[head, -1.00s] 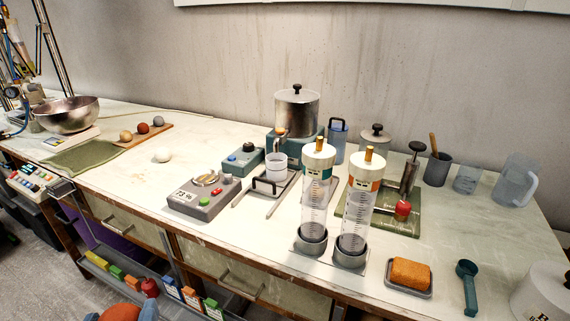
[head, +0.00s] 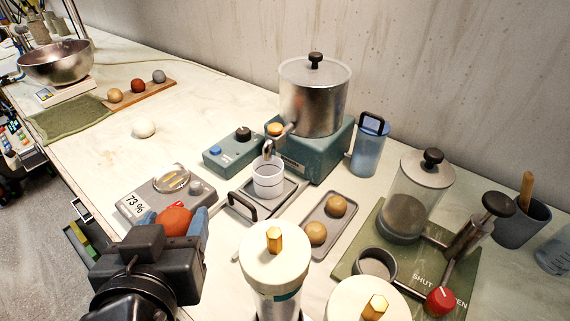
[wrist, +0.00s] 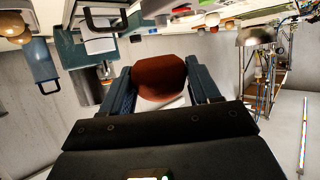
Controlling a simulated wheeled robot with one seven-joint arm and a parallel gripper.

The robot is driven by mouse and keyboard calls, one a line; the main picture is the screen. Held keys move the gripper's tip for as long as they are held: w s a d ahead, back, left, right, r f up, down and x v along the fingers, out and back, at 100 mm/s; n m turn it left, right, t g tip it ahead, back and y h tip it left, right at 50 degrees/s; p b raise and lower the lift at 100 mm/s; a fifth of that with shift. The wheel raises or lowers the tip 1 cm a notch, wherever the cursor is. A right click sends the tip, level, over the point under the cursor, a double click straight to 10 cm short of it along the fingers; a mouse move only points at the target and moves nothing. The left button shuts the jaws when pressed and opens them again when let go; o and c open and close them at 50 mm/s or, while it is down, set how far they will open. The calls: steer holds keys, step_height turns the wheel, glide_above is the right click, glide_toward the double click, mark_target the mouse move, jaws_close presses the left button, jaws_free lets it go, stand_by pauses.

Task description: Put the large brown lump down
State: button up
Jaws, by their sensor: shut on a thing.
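A large reddish-brown lump (head: 175,221) is held between the blue fingers of my gripper (head: 178,224) in the head view. In the wrist view the lump (wrist: 160,78) fills the space between the two fingers (wrist: 160,88), with a finger on each side. The gripper is shut on it. In the head view the lump is just in front of the grey balance (head: 138,203) and overlaps its near part. I cannot tell how high it is above the bench.
A white lump (head: 143,128) sits on the bench (head: 95,150). Two tan balls lie on a grey tray (head: 340,222). A wooden board (head: 152,91) bears three balls. White-capped cylinders (head: 274,262) stand at the front. Bare bench lies around the white lump.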

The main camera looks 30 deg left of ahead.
steer(key=shift+w, duration=0.2)
step_height(320, 180, down, 10)
steer(key=shift+r, duration=0.1)
stand_by(0.4)
steer(key=shift+f, duration=0.2)
steer(key=o, duration=1.3)
steer(key=shift+c, duration=0.2)
